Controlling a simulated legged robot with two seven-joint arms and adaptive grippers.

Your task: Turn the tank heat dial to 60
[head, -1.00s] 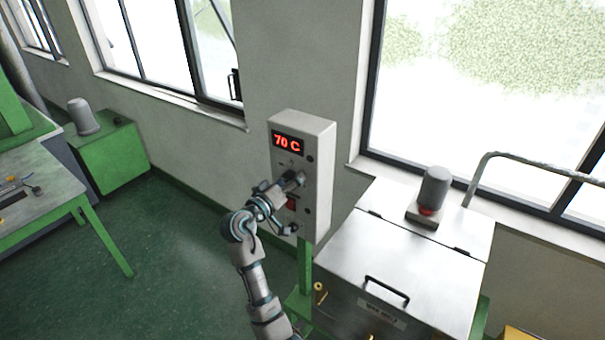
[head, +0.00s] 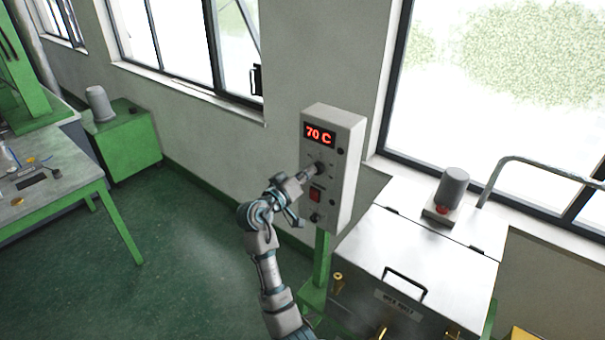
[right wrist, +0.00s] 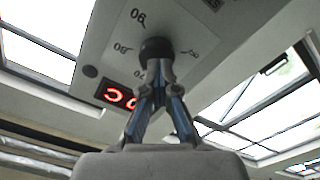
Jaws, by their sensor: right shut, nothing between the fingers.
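A white control box (head: 345,185) stands on a green post, with a red display (head: 320,134) reading 70 C. The dark round dial (head: 320,168) sits below the display. In the right wrist view the dial (right wrist: 156,47) has printed numbers around it, 90 among them. My right gripper (head: 308,175) is at the front of the dial. In the right wrist view my right gripper (right wrist: 157,72) is shut, with its fingertips right at the dial and nothing between them. I cannot tell whether they touch it. My left gripper is not in view.
A red switch (head: 315,195) and a small black knob (head: 315,217) are below the dial on the box. A metal tank (head: 430,250) with a lid handle stands to the right. A green table (head: 70,190) is at the left. Open floor lies between.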

